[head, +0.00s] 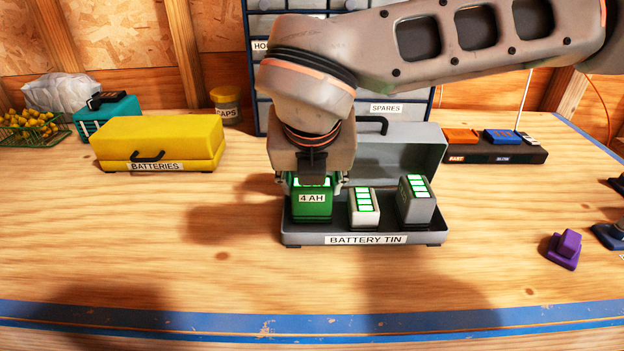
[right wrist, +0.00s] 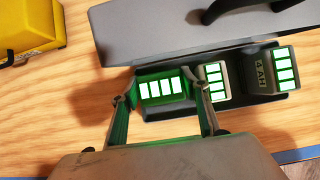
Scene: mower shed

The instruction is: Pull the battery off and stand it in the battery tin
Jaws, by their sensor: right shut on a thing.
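The grey battery tin (head: 300,238) stands open on the bench, its lid (head: 425,148) raised at the back. My right gripper (head: 313,185) comes down from above and is shut on the green 4 AH battery (head: 311,205), which is upright at the left end of the tin. In the right wrist view the fingers (right wrist: 160,102) sit on either side of the green battery (right wrist: 160,88). A pale battery (head: 363,207) and a dark grey battery (head: 416,200) stand in the tin to its right. I cannot tell whether the green battery touches the tin's floor. My left gripper is out of view.
A yellow BATTERIES case (head: 158,140) lies at left, near a teal box (head: 107,115) and a CAPS jar (head: 226,105). A charger (head: 495,150) stands at back right. A purple piece (head: 565,248) lies at right. The bench's front is clear.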

